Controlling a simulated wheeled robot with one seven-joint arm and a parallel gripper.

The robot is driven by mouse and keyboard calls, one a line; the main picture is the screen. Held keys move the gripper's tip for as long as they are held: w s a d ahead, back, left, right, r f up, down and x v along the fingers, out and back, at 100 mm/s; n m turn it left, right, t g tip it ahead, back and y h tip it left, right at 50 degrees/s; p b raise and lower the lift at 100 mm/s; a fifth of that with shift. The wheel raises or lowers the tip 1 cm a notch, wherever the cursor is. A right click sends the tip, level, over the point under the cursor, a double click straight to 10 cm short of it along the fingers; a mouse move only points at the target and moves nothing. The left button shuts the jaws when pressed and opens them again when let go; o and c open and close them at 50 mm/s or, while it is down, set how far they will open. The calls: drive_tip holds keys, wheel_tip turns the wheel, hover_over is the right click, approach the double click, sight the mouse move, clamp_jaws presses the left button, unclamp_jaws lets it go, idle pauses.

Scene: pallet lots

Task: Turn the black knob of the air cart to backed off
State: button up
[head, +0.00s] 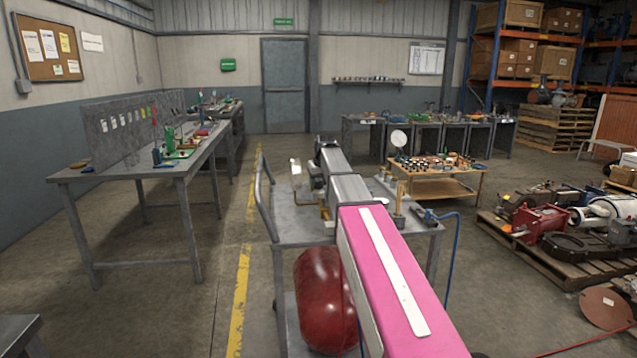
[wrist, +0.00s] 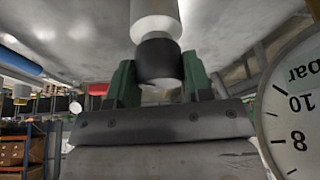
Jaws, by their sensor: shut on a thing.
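The air cart (head: 285,232) stands straight ahead in the head view, with a red tank (head: 318,290) below its top. My pink and grey arm reaches over it and hides part of its fittings. In the wrist view the black knob (wrist: 158,60) sits under a pale cylindrical body. My gripper (wrist: 160,88) has its green fingers on either side of the knob and is shut on it. A round gauge (wrist: 292,115) is close by at the right, its numbers upside down. The knob is hidden in the head view.
A long workbench (head: 130,172) is on the left, beyond a yellow floor line (head: 240,290). A wooden table (head: 440,185) with small parts stands behind the cart to the right. Loaded pallets (head: 545,260) are at the right. A blue hose (head: 455,250) hangs at the cart's right side.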

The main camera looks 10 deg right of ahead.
drive_tip(key=n+y, duration=0.1)
drive_tip(key=n, duration=0.2)
drive_tip(key=n+g+y, duration=0.1)
drive_tip(key=n, duration=0.2)
drive_tip(key=shift+n, duration=0.3)
idle(0.3)
drive_tip(key=o, duration=0.9)
drive_tip(key=v, duration=1)
drive_tip(key=shift+d+r, duration=0.2)
drive_tip(key=shift+r, duration=0.2)
